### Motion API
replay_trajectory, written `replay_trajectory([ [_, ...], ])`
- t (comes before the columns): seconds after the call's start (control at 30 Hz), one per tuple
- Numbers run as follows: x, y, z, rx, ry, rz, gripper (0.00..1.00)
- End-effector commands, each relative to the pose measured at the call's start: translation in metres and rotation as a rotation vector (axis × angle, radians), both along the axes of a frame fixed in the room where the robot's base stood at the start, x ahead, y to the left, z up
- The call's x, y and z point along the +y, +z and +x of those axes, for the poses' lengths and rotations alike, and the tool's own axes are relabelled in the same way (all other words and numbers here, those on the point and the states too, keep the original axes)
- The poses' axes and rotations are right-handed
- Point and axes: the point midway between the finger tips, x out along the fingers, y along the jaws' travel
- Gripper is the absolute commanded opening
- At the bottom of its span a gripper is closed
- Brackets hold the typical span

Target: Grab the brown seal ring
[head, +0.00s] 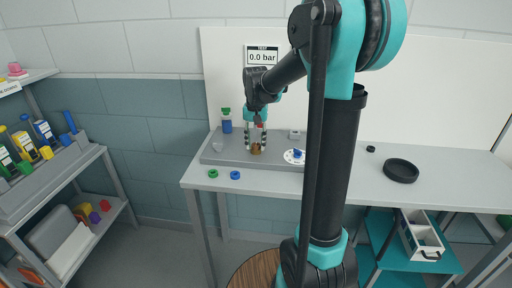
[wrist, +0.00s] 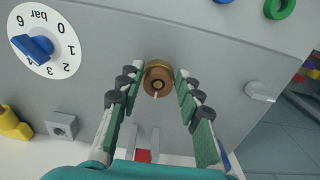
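The brown seal ring (wrist: 157,65) shows in the wrist view as a brown round rim around a brass-coloured centre piece with a small pale pin. In the head view it is a small brown shape (head: 256,150) on the grey raised plate at the back of the workbench. My gripper (wrist: 156,82) is open, with one finger on each side of the ring and visible gaps between. In the head view my gripper (head: 256,142) points down over the brown shape. I cannot tell how far the fingertips are above the plate.
A dial with a blue knob (wrist: 34,46) stands left of the ring in the wrist view, and a grey lever (wrist: 261,92) right. A green ring (head: 213,173) and a blue ring (head: 235,174) lie near the bench's front edge. A black round dish (head: 401,170) lies right.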

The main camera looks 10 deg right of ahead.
Motion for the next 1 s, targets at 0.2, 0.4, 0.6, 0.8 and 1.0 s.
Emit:
replay_trajectory([
  [0.2, 0.0, 0.0, 0.0, 0.0, 0.0, 0.0, 0.13],
  [0.4, 0.0, 0.0, 0.0, 0.0, 0.0, 0.0, 0.13],
  [0.6, 0.0, 0.008, 0.0, 0.0, 0.0, 0.0, 0.13],
  [0.8, 0.0, 0.032, 0.0, 0.0, 0.0, 0.0, 0.13],
  [1.0, 0.0, 0.069, 0.0, 0.0, 0.0, 0.0, 0.13],
])
